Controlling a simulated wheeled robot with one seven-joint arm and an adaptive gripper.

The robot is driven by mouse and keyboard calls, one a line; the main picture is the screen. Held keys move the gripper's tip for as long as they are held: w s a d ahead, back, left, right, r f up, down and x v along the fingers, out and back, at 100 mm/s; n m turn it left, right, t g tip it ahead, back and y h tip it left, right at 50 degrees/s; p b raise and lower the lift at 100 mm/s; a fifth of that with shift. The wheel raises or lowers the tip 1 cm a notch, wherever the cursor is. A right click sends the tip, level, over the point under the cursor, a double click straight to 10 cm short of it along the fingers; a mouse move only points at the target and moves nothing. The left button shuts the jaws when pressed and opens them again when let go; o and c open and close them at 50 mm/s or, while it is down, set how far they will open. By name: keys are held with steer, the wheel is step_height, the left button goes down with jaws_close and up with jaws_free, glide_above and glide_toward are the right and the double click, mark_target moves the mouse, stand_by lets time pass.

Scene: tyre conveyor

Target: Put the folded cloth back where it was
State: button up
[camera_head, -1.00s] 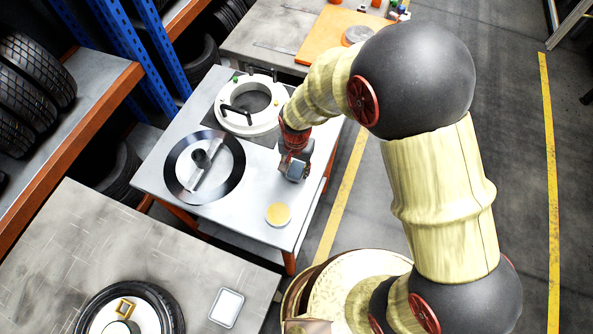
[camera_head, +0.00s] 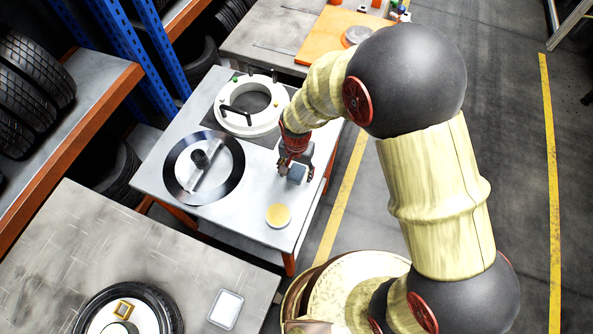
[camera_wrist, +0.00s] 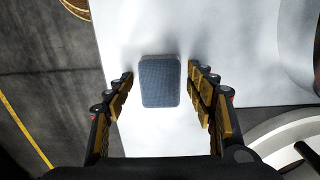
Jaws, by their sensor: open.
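The folded cloth (camera_wrist: 160,81) is a small blue-grey rounded block in the wrist view, on the white tabletop. It lies between my gripper's fingers with a gap on each side. In the head view the cloth (camera_head: 296,174) shows just below my gripper (camera_head: 290,168), near the table's right edge. My gripper (camera_wrist: 163,95) is open, its two yellow-padded fingers apart and not touching the cloth. How high the fingers are above the tabletop is hard to tell.
The white table (camera_head: 240,220) also bears a black-rimmed disc (camera_head: 204,167), a white ring (camera_head: 250,104) and a yellow round piece (camera_head: 278,215). A grey bench with a tyre (camera_head: 128,305) and a small tray (camera_head: 226,308) stands at lower left. Floor is clear at right.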

step_height(320, 180, up, 12)
steer(key=p, duration=0.2)
steer(key=shift+r+p, duration=0.15)
steer(key=shift+p, duration=0.15)
step_height(320, 180, up, 8)
steer(key=t, duration=0.1)
glide_above(297, 171)
steer(key=d, duration=0.4)
steer(key=s+d+r+n+t, duration=0.1)
steer(key=s+d+r, duration=0.1)
steer(key=d+r, duration=0.45)
steer(key=s+d+r+n+t, duration=0.2)
steer(key=s+d+r+t, duration=0.1)
steer(key=s+d+r, duration=0.7)
steer(key=shift+s+d+r+n+t, duration=0.15)
steer(key=shift+s+r+n+t, duration=0.2)
steer(key=shift+s, duration=0.55)
